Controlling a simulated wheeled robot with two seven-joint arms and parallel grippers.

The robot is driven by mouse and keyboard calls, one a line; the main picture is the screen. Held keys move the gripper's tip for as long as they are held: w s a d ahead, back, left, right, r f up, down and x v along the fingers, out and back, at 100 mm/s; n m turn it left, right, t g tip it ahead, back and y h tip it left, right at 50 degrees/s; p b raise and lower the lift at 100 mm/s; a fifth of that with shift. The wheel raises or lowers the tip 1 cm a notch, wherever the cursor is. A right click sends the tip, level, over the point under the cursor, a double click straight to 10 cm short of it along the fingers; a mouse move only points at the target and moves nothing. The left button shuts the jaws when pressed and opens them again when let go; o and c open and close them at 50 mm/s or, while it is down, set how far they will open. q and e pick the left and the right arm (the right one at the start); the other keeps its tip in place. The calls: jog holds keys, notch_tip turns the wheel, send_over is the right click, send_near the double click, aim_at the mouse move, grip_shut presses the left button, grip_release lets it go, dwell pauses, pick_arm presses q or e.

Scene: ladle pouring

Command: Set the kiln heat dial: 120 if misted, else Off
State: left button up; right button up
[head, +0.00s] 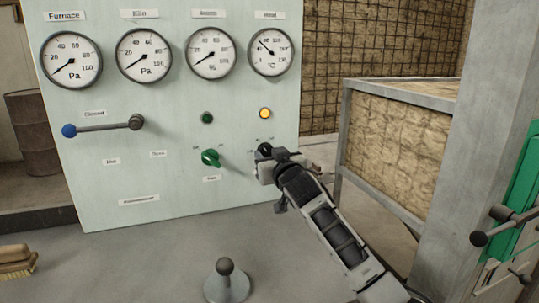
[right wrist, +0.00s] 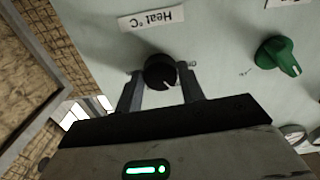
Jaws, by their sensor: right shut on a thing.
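The black heat dial (head: 265,149) sits low on the right of the pale green panel (head: 100,200). In the right wrist view the dial (right wrist: 159,71) is between my fingers, beside a "Heat °C" label, and its white mark points toward the lower right. My right gripper (head: 267,158) is shut on the dial; its fingers also show in the right wrist view (right wrist: 162,85). A yellow lamp (head: 265,113) above the dial is lit. The heat gauge (head: 271,51) has its needle toward the upper left. My left gripper is not in view.
A green knob (head: 210,158) is left of the dial, under a dark green lamp (head: 207,118). The third gauge (head: 210,52) reads low. A blue-ended lever (head: 103,127) is farther left. A framed box (head: 390,140) stands right; a grey post (head: 226,280) is in front.

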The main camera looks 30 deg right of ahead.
jog(key=shift+r+n+p, duration=0.15)
jog(key=shift+n+p, duration=0.4)
jog(key=shift+n, duration=0.05)
jog(key=n+p, duration=0.2)
jog(key=n, duration=0.1)
jog(key=shift+n+p, duration=0.3)
jog(key=shift+p, duration=0.1)
jog(key=shift+n+p, duration=0.55)
jog(key=shift+n, duration=0.35)
jog(key=shift+n+p, duration=0.6)
jog(key=shift+n, duration=0.6)
jog(key=shift+n+p, duration=0.5)
jog(key=shift+n, duration=0.7)
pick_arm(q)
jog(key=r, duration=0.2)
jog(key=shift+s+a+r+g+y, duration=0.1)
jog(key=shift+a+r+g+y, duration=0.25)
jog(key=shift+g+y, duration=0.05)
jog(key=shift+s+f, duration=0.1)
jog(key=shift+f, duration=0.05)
pick_arm(e)
jog(key=o, duration=1)
jog(key=shift+c, duration=0.2)
